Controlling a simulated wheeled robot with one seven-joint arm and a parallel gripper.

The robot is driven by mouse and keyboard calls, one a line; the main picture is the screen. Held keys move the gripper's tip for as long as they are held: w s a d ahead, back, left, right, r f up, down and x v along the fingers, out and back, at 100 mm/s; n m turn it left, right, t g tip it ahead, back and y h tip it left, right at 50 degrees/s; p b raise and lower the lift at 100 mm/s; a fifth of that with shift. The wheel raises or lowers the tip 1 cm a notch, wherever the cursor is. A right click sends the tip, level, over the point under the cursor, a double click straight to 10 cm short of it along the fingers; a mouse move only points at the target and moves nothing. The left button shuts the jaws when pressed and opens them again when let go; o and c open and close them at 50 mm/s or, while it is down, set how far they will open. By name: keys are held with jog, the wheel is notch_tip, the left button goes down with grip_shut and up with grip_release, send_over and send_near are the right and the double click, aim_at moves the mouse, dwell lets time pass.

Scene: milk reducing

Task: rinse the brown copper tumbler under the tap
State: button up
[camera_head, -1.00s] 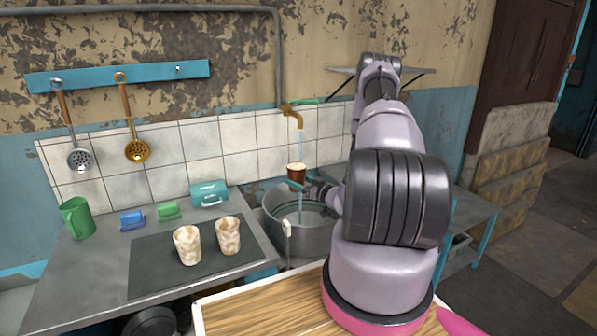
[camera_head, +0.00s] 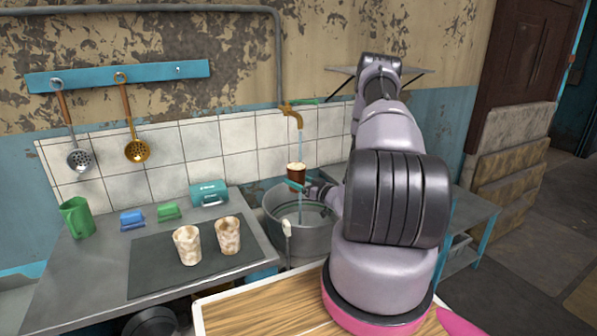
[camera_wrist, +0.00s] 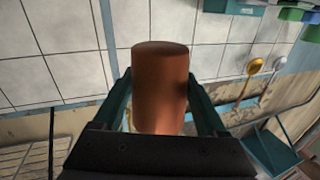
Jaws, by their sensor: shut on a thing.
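The brown copper tumbler (camera_head: 296,177) is held upright under the tap (camera_head: 291,109), above the round metal basin (camera_head: 306,236). A thin stream of water (camera_head: 300,147) runs from the tap down to the tumbler, and a stream also shows below it. The tumbler's top looks pale; its contents are not clear. My gripper (camera_head: 297,184) is shut on the tumbler from the right. In the wrist view the tumbler (camera_wrist: 160,85) sits between both green fingers of my gripper (camera_wrist: 160,95). My arm hides part of the basin's right side.
Two pale mottled cups (camera_head: 187,246) (camera_head: 228,235) stand on a dark mat (camera_head: 150,270) on the counter. A green mug (camera_head: 77,218), blue and green sponge-like blocks (camera_head: 132,219) and a teal box (camera_head: 208,194) sit behind.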

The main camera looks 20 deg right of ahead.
aim_at(294, 176)
jog(key=shift+s+a+r, duration=0.8)
jog(key=shift+s+r, duration=0.2)
jog(key=shift+s+a+r, duration=0.8)
jog(key=shift+s+r, duration=0.15)
jog(key=shift+r, duration=0.05)
